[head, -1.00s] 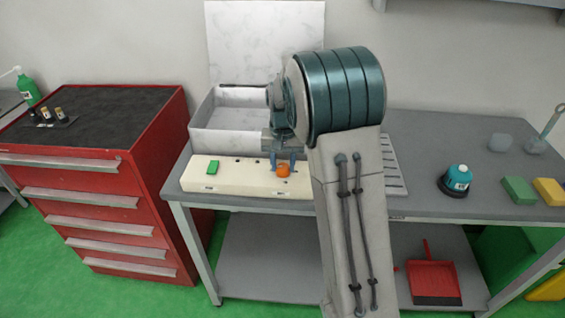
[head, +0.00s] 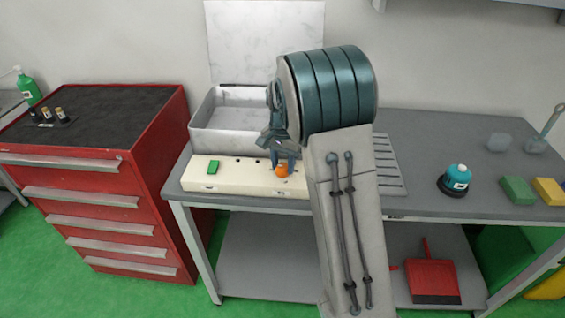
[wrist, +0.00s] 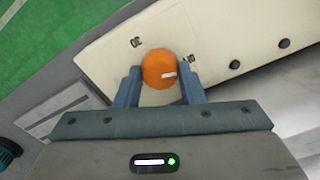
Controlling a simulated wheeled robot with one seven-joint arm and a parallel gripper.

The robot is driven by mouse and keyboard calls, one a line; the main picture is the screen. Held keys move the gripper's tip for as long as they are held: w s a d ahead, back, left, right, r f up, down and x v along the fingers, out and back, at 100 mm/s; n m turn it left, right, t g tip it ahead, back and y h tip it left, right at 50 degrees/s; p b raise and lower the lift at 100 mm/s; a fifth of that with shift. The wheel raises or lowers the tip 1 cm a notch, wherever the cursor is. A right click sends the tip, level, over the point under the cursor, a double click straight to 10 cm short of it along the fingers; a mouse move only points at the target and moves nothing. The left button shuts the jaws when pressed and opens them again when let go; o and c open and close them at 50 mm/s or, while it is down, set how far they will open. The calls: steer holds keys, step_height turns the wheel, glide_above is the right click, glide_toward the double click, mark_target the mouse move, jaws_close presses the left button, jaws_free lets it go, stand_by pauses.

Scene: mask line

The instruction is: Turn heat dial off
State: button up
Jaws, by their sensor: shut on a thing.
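The orange heat dial (head: 281,172) sits on the cream control panel (head: 233,180) at the front of the bench. It also shows in the wrist view (wrist: 163,62), with a white pointer mark toward the right. Small dark markings stand on the panel to either side of it. My gripper (head: 284,166) is over the dial from behind. In the wrist view, the blue-grey fingers (wrist: 160,85) are on either side of the dial, shut on it. A green button (head: 213,167) is on the panel's left part.
An open grey box (head: 200,140) with a raised lid stands behind the panel. A slotted plate (head: 388,165) lies right of my arm. A teal-topped round item (head: 457,178) and coloured blocks (head: 518,190) are farther right. A red drawer cabinet (head: 150,160) stands left.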

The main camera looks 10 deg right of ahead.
mark_target(283, 166)
steer(key=o, duration=1)
step_height(283, 166, up, 14)
steer(key=shift+f, duration=0.1)
